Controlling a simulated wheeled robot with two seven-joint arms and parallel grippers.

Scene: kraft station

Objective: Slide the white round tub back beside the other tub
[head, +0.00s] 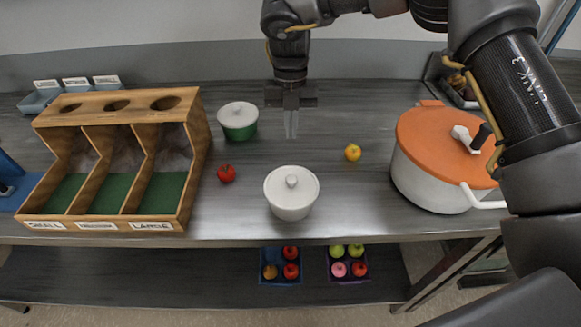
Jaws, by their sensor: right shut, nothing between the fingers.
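The white round tub (291,200), with a white lid and knob, stands upright near the front edge of the table, at the middle of the head view. The other tub (239,127), green with a white lid, stands farther back and to the left. The two tubs are clearly apart. My right gripper (291,134) points down behind the white tub and to the right of the green one. Its fingers are together and hold nothing. It appears apart from both tubs. My left gripper is not in view.
A wooden sorting box (197,170) with labelled compartments stands at the left. A red tomato-like item (226,173) and a yellow fruit (352,152) lie on the table (340,205). A large pot with an orange lid (430,140) stands at the right. Fruit trays sit on the lower shelf.

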